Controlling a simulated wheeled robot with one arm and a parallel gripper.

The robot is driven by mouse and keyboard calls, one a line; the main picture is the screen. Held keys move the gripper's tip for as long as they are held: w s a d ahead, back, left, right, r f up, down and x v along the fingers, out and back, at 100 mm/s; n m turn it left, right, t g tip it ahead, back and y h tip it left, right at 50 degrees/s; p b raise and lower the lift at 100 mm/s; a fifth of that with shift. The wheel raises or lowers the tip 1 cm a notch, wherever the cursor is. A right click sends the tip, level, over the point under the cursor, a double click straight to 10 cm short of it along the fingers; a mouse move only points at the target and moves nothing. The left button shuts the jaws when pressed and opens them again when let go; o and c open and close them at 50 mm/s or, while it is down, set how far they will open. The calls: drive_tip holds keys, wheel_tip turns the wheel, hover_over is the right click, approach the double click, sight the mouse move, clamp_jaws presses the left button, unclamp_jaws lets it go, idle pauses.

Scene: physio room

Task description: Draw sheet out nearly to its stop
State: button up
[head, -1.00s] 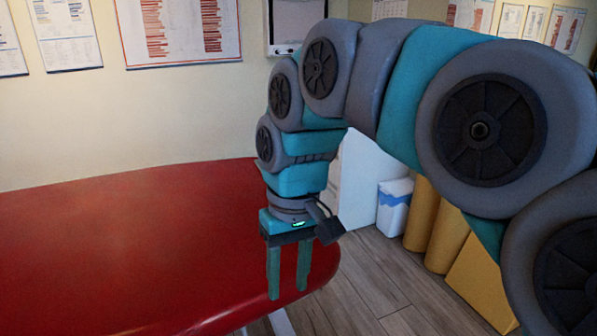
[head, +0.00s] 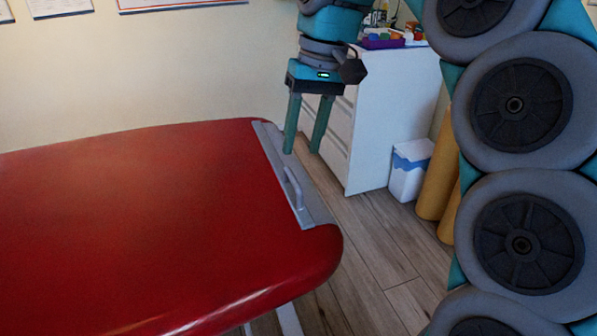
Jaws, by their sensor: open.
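A red padded table (head: 130,215) fills the left and lower part of the head view. A flat grey strip (head: 312,208) lies across its right end, with a raised grey pull handle (head: 293,188) near the strip's middle. No sheet drawn out over the red top shows. My gripper (head: 304,150) points down with its two green fingers apart and nothing between them. In the picture its fingertips are just above and right of the handle, not touching it; their height over the table is hard to judge.
A white drawer cabinet (head: 385,120) with a purple tray (head: 380,43) of small coloured things stands behind my gripper. A white bin with a blue band (head: 408,170) and yellow rolls (head: 437,180) stand to its right. Wooden floor (head: 365,245) lies clear beside the table end.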

sight(294, 178)
drive_tip(key=shift+s+a+f, duration=0.1)
drive_tip(key=shift+a+f, duration=0.1)
drive_tip(key=shift+f, duration=0.75)
drive_tip(key=shift+s+a+f, duration=0.1)
drive_tip(key=shift+a+f, duration=0.05)
drive_tip(key=shift+f, duration=0.85)
drive_tip(key=shift+a+f, duration=0.2)
drive_tip(key=shift+f, duration=0.75)
clamp_jaws()
